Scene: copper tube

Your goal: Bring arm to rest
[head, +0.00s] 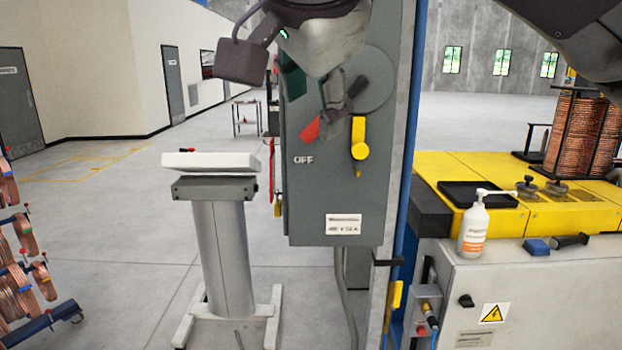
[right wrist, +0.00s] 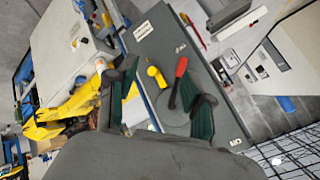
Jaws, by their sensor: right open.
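My right gripper (head: 315,86) comes in from the top of the head view, in front of the upper part of a grey switch box (head: 325,195). Its green-padded fingers are spread apart and hold nothing; they also show in the right wrist view (right wrist: 163,104). A red-tipped switch handle (head: 311,129) on a round grey dial (head: 372,80) points toward the "OFF" mark. In the right wrist view the red handle (right wrist: 179,72) appears between the open fingers; I cannot tell whether they touch it. My left gripper is out of view.
A yellow padlock-like part (head: 359,140) hangs beside the dial. A grey pedestal (head: 221,235) stands left of the box. Copper coils (head: 22,241) hang at far left.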

